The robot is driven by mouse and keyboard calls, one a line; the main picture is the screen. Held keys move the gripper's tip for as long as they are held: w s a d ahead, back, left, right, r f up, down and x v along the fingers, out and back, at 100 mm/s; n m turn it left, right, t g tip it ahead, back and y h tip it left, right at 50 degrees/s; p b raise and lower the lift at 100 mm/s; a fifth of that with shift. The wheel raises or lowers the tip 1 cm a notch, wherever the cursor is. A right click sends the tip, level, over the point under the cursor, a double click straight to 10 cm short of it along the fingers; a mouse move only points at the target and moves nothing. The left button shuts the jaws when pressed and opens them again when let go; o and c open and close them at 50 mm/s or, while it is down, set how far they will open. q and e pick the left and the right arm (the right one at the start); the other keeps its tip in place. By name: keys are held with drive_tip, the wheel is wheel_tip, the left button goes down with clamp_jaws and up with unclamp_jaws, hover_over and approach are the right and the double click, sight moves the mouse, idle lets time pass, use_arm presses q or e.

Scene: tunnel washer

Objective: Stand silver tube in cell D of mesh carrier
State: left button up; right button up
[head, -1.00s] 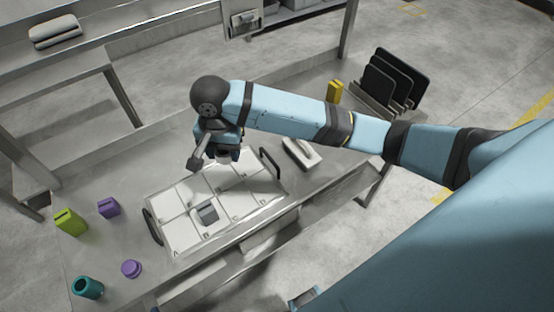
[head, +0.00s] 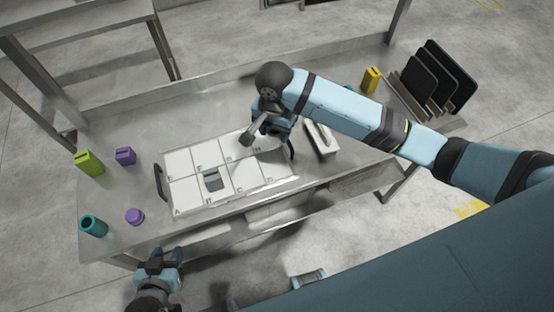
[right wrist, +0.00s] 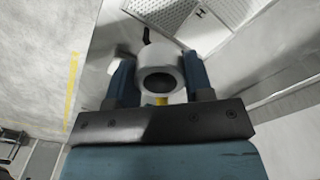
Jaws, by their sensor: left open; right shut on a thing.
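The silver tube (right wrist: 152,78) is a pale hollow cylinder with its open end facing the camera in the right wrist view. My right gripper (right wrist: 160,80) is shut on it, with a blue finger on each side. The carrier is a pale tray of lettered cells; I cannot read cell D's letter. My left gripper (head: 162,258) is open and empty, in front of the table's front edge.
A grey block (head: 213,180) stands in a carrier cell. Left of the carrier are a green box (head: 88,163), purple block (head: 125,156), teal cup (head: 93,226) and purple round piece (head: 134,216). Right are a white item (head: 321,141), yellow block (head: 371,79) and black rack (head: 430,80).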

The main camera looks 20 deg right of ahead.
sight(276, 165)
wheel_tip(276, 165, down, 15)
drive_tip(key=shift+r, duration=0.1)
idle(0.3)
